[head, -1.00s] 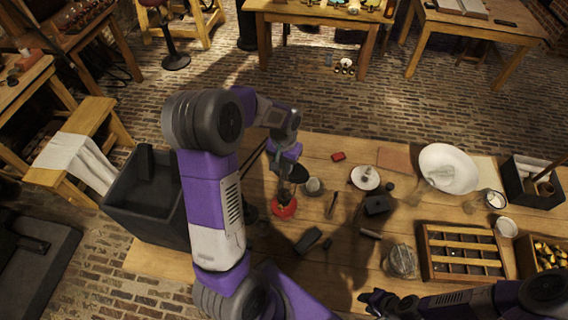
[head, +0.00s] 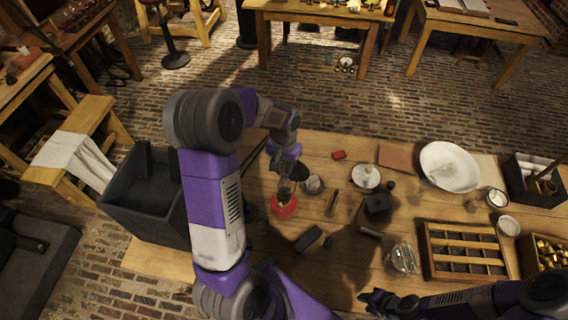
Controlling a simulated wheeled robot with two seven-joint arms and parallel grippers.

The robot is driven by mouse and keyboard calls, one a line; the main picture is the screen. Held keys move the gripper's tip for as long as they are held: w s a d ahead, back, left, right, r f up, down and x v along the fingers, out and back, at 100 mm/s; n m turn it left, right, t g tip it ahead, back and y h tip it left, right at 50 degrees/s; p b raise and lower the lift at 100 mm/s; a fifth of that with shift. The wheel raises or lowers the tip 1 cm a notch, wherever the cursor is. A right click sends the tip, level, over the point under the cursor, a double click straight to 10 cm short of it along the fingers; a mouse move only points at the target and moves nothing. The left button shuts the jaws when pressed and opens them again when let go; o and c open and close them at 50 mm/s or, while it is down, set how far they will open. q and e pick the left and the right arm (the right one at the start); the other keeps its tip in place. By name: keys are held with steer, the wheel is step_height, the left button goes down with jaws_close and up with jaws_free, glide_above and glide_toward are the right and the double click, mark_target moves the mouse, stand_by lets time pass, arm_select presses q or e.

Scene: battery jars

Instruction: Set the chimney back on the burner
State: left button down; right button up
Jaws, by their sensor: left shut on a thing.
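The red burner (head: 284,209) stands on the wooden bench, left of the middle. My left gripper (head: 284,180) is directly above it, pointing down and shut on a small, dark-looking see-through piece, apparently the glass chimney (head: 286,192). The chimney's lower end is close to the burner's top; I cannot tell whether they touch. My wrist and fingers hide part of it. My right gripper (head: 376,302) is low at the bench's front edge, away from the burner; its fingers are too dark and small to read.
A grey cup (head: 314,185) stands close to the burner's right. A black block (head: 308,239) lies in front. A glass jar (head: 403,259), a compartment tray (head: 463,268) and a white plate (head: 449,155) are further right. A dark bin (head: 145,215) stands at the left.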

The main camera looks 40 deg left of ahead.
arm_select(q)
steer(key=shift+f, duration=0.15)
steer(key=c, duration=0.8)
jaws_free()
step_height(320, 180, up, 8)
steer(key=shift+f, duration=0.2)
